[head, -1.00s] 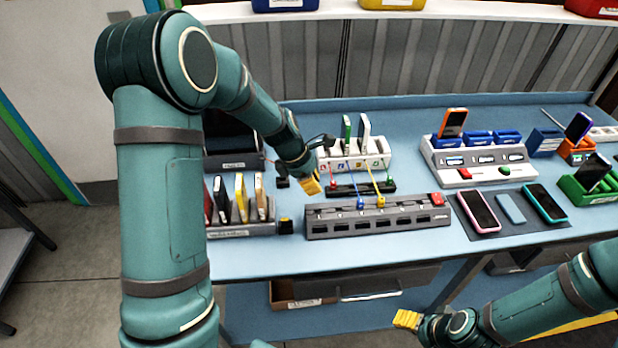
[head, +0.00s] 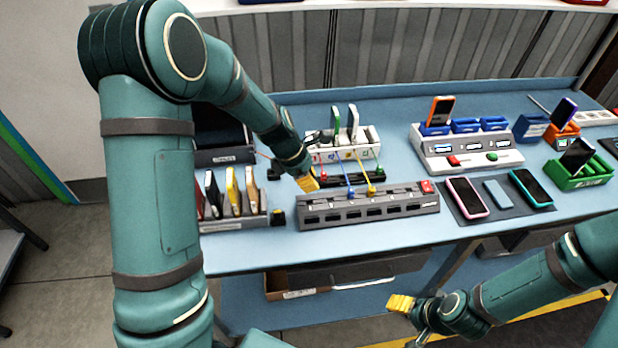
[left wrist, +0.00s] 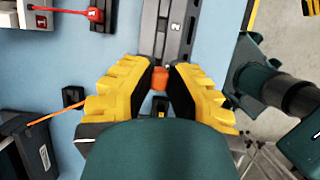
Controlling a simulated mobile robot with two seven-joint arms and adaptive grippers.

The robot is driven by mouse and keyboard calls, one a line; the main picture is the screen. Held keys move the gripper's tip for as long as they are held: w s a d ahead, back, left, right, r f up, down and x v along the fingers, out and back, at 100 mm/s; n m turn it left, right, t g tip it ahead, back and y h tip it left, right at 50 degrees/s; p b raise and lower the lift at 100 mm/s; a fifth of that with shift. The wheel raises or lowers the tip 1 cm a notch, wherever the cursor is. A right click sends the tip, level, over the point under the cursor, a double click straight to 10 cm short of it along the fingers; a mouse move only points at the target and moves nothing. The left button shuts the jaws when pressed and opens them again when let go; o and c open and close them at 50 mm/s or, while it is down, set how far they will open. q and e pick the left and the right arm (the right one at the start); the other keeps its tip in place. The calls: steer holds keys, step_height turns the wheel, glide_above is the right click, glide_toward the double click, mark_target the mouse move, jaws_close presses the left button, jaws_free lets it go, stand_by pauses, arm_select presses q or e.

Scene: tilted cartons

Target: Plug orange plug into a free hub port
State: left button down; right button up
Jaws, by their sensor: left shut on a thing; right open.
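The orange plug (left wrist: 159,78) shows between the fingertips of my left gripper (left wrist: 160,86) in the left wrist view. My left gripper is shut on it; in the head view the gripper (head: 308,184) is just above the left end of the grey hub (head: 385,210). The hub is a long bar with a row of ports; a blue plug (head: 350,194) and a yellow plug (head: 371,189) sit along its back edge. In the wrist view the hub (left wrist: 168,30) lies beyond the plug; contact cannot be told. My right gripper (head: 400,303) is open and empty, in front of the table.
A dark strip (head: 365,179) and a white cable rack (head: 370,142) stand behind the hub. The table front is clear.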

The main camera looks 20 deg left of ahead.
mark_target(313, 201)
arm_select(q)
steer(key=shift+f, duration=0.15)
steer(key=shift+f+b, duration=1.7)
steer(key=shift+f, duration=0.7)
steer(key=shift+f+b, duration=0.45)
steer(key=shift+f, duration=0.35)
stand_by(0.5)
steer(key=shift+c, duration=2)
jaws_free()
steer(key=shift+r, duration=0.1)
steer(key=shift+r+p, duration=3.55)
steer(key=shift+f, duration=0.1)
